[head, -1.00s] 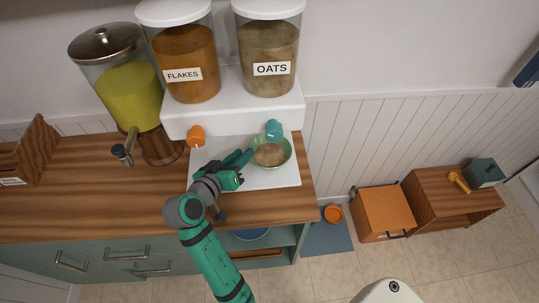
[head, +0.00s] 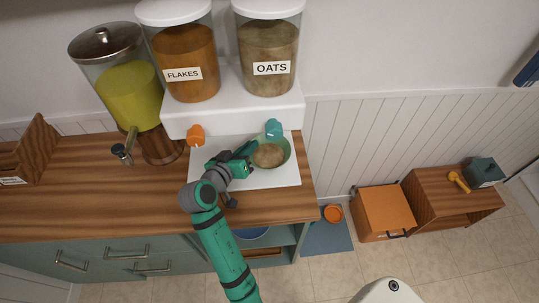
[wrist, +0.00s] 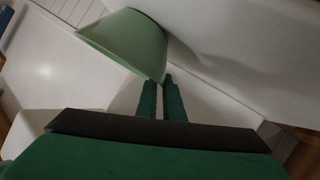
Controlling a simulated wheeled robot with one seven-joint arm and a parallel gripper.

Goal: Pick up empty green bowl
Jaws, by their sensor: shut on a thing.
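The green bowl (head: 287,158) is on the white board (head: 277,179) under the teal dispenser spout. The inside of the bowl looks brownish, like it holds oats. My gripper (head: 250,150) is at the bowl's left side, its fingers shut on the bowl's rim. In the wrist view the pale green bowl (wrist: 128,42) appears tilted at the tips of my two nearly closed fingers (wrist: 166,84). The exact contact at the rim is partly hidden there.
The flakes dispenser (head: 184,53) and oats dispenser (head: 268,50) stand on a white base above the bowl, with orange (head: 195,135) and teal (head: 273,129) spouts. A juice dispenser (head: 130,95) stands left. The wooden counter (head: 100,205) is clear at front left.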

